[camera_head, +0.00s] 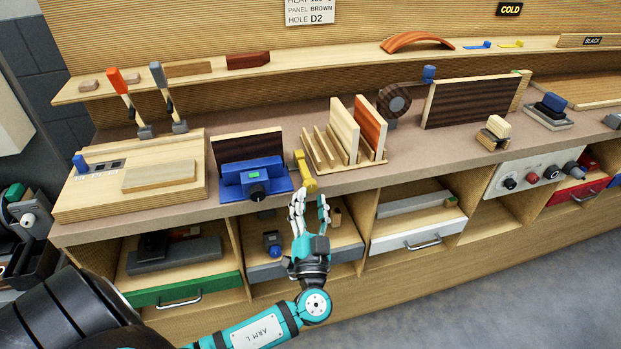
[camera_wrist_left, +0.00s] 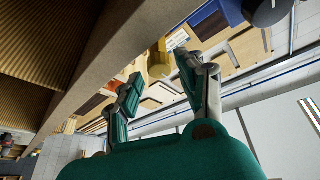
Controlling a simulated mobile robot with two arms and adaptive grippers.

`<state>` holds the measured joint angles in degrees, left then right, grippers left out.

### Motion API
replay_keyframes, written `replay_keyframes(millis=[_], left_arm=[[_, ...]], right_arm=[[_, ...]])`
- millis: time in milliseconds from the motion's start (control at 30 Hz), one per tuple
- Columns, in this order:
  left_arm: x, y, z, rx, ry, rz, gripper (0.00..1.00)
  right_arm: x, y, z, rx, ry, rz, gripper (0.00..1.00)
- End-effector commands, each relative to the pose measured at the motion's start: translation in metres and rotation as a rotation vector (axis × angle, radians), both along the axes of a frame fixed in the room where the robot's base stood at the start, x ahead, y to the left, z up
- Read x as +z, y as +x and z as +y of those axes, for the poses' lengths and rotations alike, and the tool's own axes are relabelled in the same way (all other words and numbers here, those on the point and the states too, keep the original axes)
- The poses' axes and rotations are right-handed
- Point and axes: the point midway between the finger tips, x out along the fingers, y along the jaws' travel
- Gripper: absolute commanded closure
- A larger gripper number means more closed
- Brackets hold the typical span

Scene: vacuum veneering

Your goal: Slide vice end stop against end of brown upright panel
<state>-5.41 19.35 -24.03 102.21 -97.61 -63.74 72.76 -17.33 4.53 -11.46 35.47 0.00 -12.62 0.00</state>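The dark brown upright panel (camera_head: 248,147) stands on edge behind the jaw of the blue vice (camera_head: 252,178) on the bench. The yellow end stop (camera_head: 304,172) sits just right of the vice, near the panel's right end; I cannot tell if it touches the panel. My left gripper (camera_head: 310,203) is in front of the bench edge, just below the stop, with its fingers apart and nothing between them. Whether a finger touches the stop is unclear. In the left wrist view, the open fingers (camera_wrist_left: 162,92) point toward a yellow piece (camera_wrist_left: 158,62) and the blue vice (camera_wrist_left: 212,22). My right gripper is out of view.
A wooden rack (camera_head: 325,158) with upright cream and orange panels stands right of the stop. A wooden board with levers (camera_head: 88,205) lies left of the vice. Open shelves and a green drawer (camera_head: 185,290) are below the bench. A dark roller (camera_head: 394,100) stands farther back.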

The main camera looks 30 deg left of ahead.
Motion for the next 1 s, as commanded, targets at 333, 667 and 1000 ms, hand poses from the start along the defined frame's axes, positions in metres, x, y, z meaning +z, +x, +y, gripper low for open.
replay_keyframes(millis=[333, 667, 1000], left_arm=[[0.015, 0.032, 0.023, 0.001, 0.001, 0.000, 0.61], [0.015, 0.034, 0.025, 0.001, 0.000, 0.001, 0.62], [0.013, 0.032, 0.026, 0.001, 0.000, 0.001, 0.81]], right_arm=[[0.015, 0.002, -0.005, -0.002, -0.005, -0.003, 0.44], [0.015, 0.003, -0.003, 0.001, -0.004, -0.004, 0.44], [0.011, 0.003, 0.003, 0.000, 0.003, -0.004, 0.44]])
